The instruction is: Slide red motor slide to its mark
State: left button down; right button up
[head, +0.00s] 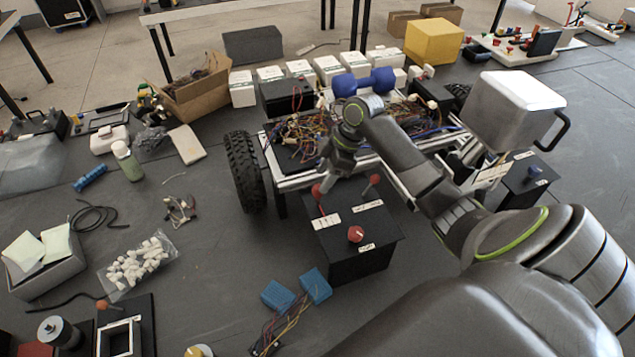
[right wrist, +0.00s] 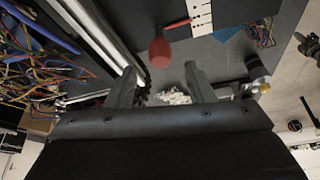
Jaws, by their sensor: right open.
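A black control box (head: 345,262) stands on the floor in the middle of the head view. It has white labels, a red-topped control (head: 318,190) at its left back, a dark-red-topped lever at its right back (head: 374,180) and a red knob (head: 355,234) at the front. Which is the motor slide I cannot read. My right gripper (head: 328,174) is open just above the left-back control. In the right wrist view a red knob (right wrist: 159,52) lies beyond and between the open fingers (right wrist: 162,82), apart from them, beside a white marked strip (right wrist: 201,14). My left gripper is not in view.
An open chassis full of wires (head: 290,140) with a black wheel (head: 245,172) stands behind the box. A white block with a handle (head: 510,108) is at the right. Blue blocks (head: 315,285) and wires lie in front. Floor at the left of the box is partly clear.

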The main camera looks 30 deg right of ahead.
aim_at(319, 186)
jog(key=x, duration=0.5)
jog(key=shift+p, duration=0.4)
jog(key=shift+s+r, duration=0.1)
grip_shut()
